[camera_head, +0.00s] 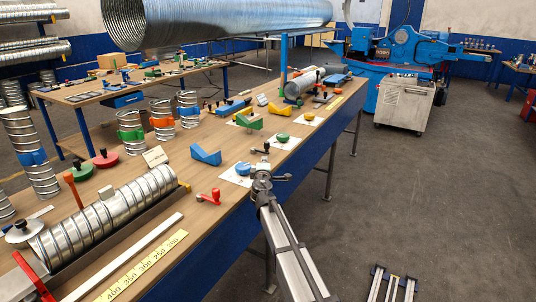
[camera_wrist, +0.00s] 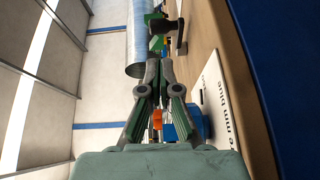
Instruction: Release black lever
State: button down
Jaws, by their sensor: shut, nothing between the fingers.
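A small black lever (camera_head: 262,150) with an upright knob stands on the workbench, just beyond my gripper (camera_head: 262,170). In the wrist view a dark T-shaped handle (camera_wrist: 175,32), apparently the same lever, is ahead and slightly right of my fingertips (camera_wrist: 160,64). My gripper is shut and empty, with its fingertips together. A gap shows between the fingertips and the handle in the picture; its depth is hard to tell. In the head view the fingers are small and partly merge with the wrist.
A blue knob (camera_head: 243,169) on a white card (camera_head: 235,178) lies left of my gripper. A red lever (camera_head: 209,196), a blue V-block (camera_head: 206,155) and a green V-block (camera_head: 250,122) are nearby. A large spiral duct (camera_head: 215,22) hangs above.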

jog(key=shift+w+a+f+b, duration=0.3)
jog(key=shift+a+f+b, duration=0.05)
jog(key=shift+b, duration=0.05)
jog(key=shift+w+a+r+n+y+b, duration=0.25)
jog(key=shift+r+n+y+b, duration=0.05)
jog(key=shift+r+b, duration=0.1)
jog(key=shift+w, duration=0.1)
jog(key=w, duration=0.3)
jog(key=w+p, duration=0.1)
jog(key=w, duration=0.2)
jog(key=w+p, duration=0.1)
jog(key=w, duration=0.2)
jog(key=shift+w+a+f, duration=0.1)
jog(key=shift+w+a, duration=0.3)
